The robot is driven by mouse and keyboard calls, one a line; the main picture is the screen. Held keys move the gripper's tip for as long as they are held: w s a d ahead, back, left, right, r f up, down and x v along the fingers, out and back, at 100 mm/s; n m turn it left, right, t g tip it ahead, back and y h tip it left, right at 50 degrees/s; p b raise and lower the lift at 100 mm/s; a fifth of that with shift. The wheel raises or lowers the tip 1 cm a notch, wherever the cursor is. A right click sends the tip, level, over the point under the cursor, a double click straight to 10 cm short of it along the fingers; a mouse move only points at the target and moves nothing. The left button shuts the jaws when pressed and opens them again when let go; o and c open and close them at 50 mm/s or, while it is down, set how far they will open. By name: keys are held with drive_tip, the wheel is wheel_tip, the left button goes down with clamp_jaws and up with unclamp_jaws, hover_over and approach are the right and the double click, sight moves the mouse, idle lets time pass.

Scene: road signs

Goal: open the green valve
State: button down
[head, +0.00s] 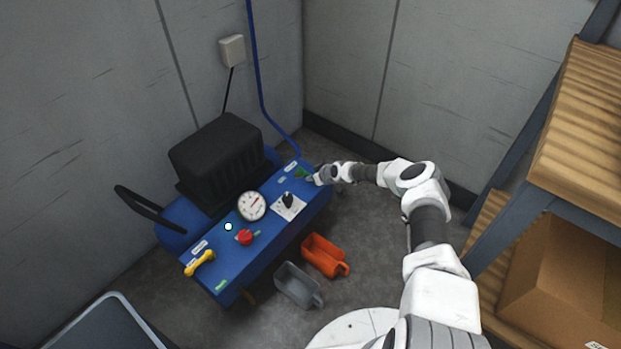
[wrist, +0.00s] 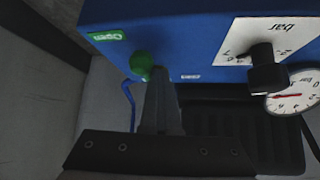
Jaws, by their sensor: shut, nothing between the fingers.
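The green valve (head: 303,174) sits at the far right end of the blue machine's panel (head: 272,190) in the head view. In the wrist view its rounded green end (wrist: 142,65) shows beside the fingertips, next to a green "Open" label (wrist: 110,36). My gripper (head: 317,180) reaches the valve from the right. In the wrist view my gripper (wrist: 160,78) is shut, with its tips right at the green end. I cannot tell whether they touch it. The rest of the valve is hidden by the fingers or out of view.
The panel also carries a black knob (head: 288,199), a gauge (head: 252,206), a red valve (head: 245,237) and a yellow handle (head: 200,262). Orange (head: 322,256) and grey (head: 298,285) scoops lie on the floor in front. Shelving (head: 575,130) with a cardboard box (head: 565,275) stands right.

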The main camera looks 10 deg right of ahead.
drive_tip(key=shift+w+d+r, duration=0.25)
drive_tip(key=shift+w+d, duration=0.45)
drive_tip(key=shift+d, duration=0.25)
drive_tip(key=shift+a, duration=0.1)
drive_tip(key=shift+n, duration=0.3)
drive_tip(key=a, duration=0.1)
drive_tip(key=s+a+r, duration=0.1)
drive_tip(key=a, duration=0.2)
drive_tip(key=shift+s+a+r, duration=0.15)
drive_tip(key=shift+s, duration=0.05)
drive_tip(key=d+r, duration=0.1)
drive_tip(key=r, duration=0.1)
drive_tip(key=d+r+p, duration=0.1)
drive_tip(key=d+r, duration=0.3)
drive_tip(key=shift+w+d+r+p, duration=0.1)
drive_tip(key=shift+w+d+p, duration=0.2)
drive_tip(key=shift+w, duration=0.1)
drive_tip(key=shift+a, duration=0.1)
